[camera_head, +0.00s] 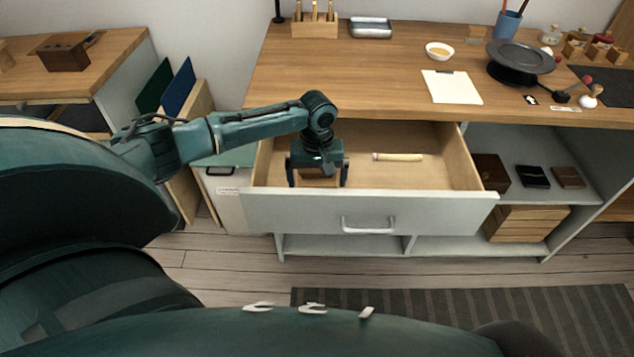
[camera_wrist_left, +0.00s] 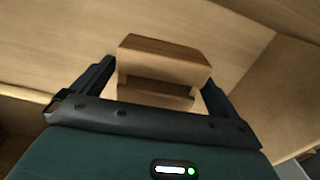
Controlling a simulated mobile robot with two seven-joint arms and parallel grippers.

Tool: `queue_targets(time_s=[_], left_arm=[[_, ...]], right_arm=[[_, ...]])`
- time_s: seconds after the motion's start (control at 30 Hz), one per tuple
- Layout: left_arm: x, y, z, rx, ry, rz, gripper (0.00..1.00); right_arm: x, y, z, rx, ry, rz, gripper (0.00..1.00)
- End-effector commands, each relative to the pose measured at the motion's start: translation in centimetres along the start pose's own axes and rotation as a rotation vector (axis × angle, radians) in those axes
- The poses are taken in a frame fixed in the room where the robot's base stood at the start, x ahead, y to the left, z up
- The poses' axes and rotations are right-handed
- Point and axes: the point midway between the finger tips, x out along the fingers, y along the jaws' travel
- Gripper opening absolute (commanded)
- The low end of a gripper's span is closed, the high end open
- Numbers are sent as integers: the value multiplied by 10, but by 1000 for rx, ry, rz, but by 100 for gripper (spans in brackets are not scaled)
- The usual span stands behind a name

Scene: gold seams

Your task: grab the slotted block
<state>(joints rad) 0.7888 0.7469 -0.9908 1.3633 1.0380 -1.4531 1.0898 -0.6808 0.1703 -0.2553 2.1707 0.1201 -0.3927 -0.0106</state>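The slotted block (camera_wrist_left: 165,58) is light brown wood with a groove along it. It is in the open drawer (camera_head: 420,212), at the left part, and is partly hidden by my gripper in the head view (camera_head: 318,173). My left gripper (camera_head: 318,182) reaches down into the drawer with one finger on each side of the block. In the left wrist view the fingers (camera_wrist_left: 158,88) stand beside the block, with a small gap at the left; contact at the right is unclear. The fingers look open around it. My right gripper is not in view.
A pale yellow stick (camera_head: 398,157) lies in the drawer to the right of the block. The drawer walls stand close around my left gripper. The worktop (camera_head: 370,85) above holds a bowl (camera_head: 439,50), a clipboard (camera_head: 451,87) and a black turntable (camera_head: 520,62).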

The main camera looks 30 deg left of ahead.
Motion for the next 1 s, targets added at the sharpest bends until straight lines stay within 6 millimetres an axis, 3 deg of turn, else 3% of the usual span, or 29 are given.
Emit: queue_targets(time_s=[0.53,0.8,1.0], left_arm=[[0,0,0,-1,0,0,54],[-5,0,-1,0,2,2,54],[-38,1,-1,-1,3,5,54]], right_arm=[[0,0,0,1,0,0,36],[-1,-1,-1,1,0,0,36],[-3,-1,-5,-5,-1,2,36]])
